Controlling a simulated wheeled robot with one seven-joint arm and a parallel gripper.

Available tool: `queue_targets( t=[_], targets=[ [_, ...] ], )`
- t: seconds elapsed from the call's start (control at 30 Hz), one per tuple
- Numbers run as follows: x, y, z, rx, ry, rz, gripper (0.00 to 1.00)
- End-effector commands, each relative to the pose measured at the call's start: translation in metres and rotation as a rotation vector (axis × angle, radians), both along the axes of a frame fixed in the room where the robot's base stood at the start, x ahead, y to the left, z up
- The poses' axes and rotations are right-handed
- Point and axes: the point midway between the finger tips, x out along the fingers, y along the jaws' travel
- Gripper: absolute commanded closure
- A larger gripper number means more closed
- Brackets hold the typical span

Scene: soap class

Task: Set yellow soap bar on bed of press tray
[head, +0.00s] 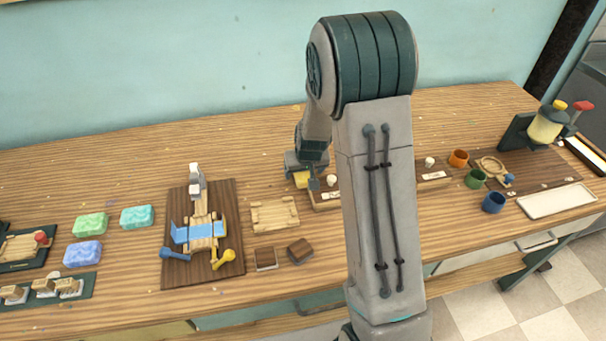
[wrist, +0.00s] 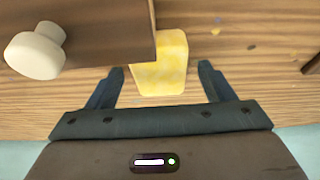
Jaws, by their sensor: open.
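The yellow soap bar (wrist: 165,79) lies between the two spread fingers of my gripper (wrist: 161,66) in the wrist view. The fingers are open, with a gap on each side of the bar. A dark wooden piece with a white knob covers part of the bar's left side. In the head view the bar (head: 301,179) shows as a small yellow patch below my gripper (head: 308,184), partly hidden by it. A light wooden tray with raised edges (head: 274,214) lies to the left; a dark board carries a blue-bedded press (head: 197,231). I cannot tell which is the press tray.
Green (head: 90,225), teal (head: 137,216) and blue (head: 83,253) soap bars lie at the left. Two small dark boxes (head: 265,259) sit near the front edge. The knobbed wooden piece (wrist: 100,35) is close beside my left finger. Cups (head: 493,202) and a white tray (head: 556,201) stand right.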

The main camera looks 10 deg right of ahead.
Motion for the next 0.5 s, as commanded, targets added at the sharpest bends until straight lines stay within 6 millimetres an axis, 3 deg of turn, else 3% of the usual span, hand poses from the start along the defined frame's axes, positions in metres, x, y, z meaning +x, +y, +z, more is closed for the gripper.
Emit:
queue_targets(
  t=[0.13, 0.3, 0.5],
  targets=[
    [0.0001, -0.0001, 0.0004, 0.0, 0.0, 0.0, 0.27],
    [0.0, -0.0001, 0.0004, 0.0, 0.0, 0.0, 0.75],
    [0.0001, -0.0001, 0.0008, 0.0, -0.001, 0.0, 0.79]
  ],
)
